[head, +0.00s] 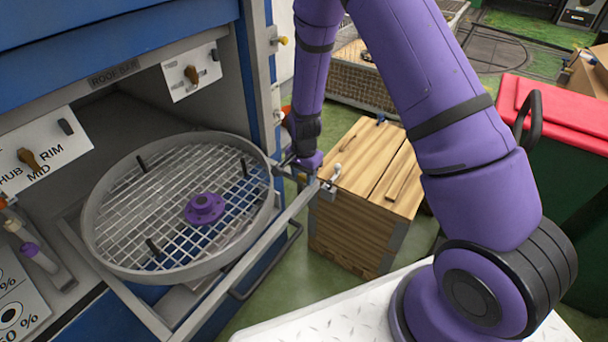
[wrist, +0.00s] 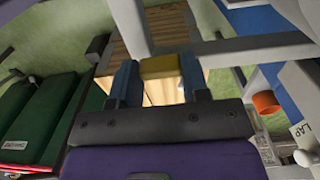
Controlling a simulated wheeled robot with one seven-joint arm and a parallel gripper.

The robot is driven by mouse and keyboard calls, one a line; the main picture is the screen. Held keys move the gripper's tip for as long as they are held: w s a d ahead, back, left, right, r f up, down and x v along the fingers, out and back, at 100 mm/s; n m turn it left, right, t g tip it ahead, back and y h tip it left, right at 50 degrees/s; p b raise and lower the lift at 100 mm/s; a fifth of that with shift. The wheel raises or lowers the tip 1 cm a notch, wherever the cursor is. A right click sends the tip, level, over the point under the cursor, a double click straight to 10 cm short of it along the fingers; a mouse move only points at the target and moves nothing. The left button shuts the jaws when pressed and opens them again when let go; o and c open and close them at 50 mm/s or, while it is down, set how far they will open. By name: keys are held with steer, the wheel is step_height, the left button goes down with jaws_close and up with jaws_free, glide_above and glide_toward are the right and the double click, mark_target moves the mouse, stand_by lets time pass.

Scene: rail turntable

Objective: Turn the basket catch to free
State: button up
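The round wire basket (head: 180,262), with a purple hub (head: 204,208), sits on a grey rail frame pulled out of the blue machine. My gripper (head: 305,163) is at the frame's right corner, partly hidden by my arm in the head view. In the wrist view, my gripper's two blue-grey fingers (wrist: 160,82) stand on either side of a yellow block (wrist: 160,66), which fills the gap at their tips. It looks like the catch's handle, and the fingers appear to touch both its sides. The catch's turned position cannot be told.
A wooden crate (head: 360,225) stands right of the frame corner. A dark green bin with a red lid (head: 560,115) is at the far right. Panels with knobs (head: 192,74) are on the machine. Green floor shows between frame and crate.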

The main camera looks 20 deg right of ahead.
steer(key=shift+c, duration=0.7)
steer(key=shift+n, duration=0.3)
steer(key=n, duration=0.3)
steer(key=shift+n, duration=0.3)
steer(key=n, duration=0.4)
steer(key=shift+n, duration=0.3)
steer(key=n, duration=0.9)
